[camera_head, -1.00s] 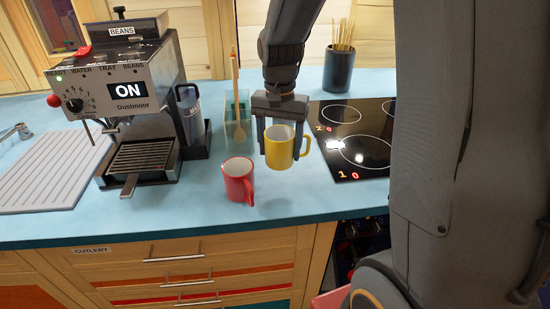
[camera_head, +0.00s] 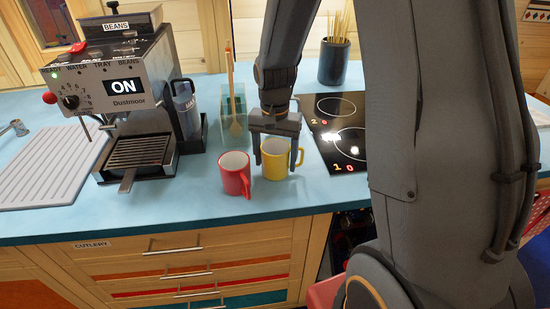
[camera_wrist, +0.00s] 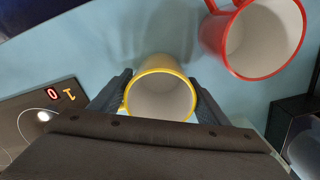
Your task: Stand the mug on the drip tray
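My gripper (camera_head: 274,148) points down with one finger on each side of the yellow mug (camera_head: 276,165), closed on its walls. The yellow mug is upright, its handle to the right. I cannot tell whether its base touches the counter. In the wrist view, the yellow mug (camera_wrist: 162,92) sits between both fingers, its open mouth facing the camera. A red mug (camera_head: 234,174) stands upright on the counter just left of it, its handle toward the front right. The drip tray (camera_head: 140,150) of the coffee machine (camera_head: 120,92) is a slatted dark grille, empty, farther left.
A clear teal container with a wooden spoon (camera_head: 234,112) stands behind the mugs. A dark jug (camera_head: 187,110) stands right of the machine. A black hob (camera_head: 340,135) and a skewer pot (camera_head: 334,62) are at right. Blue counter is free between drip tray and red mug.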

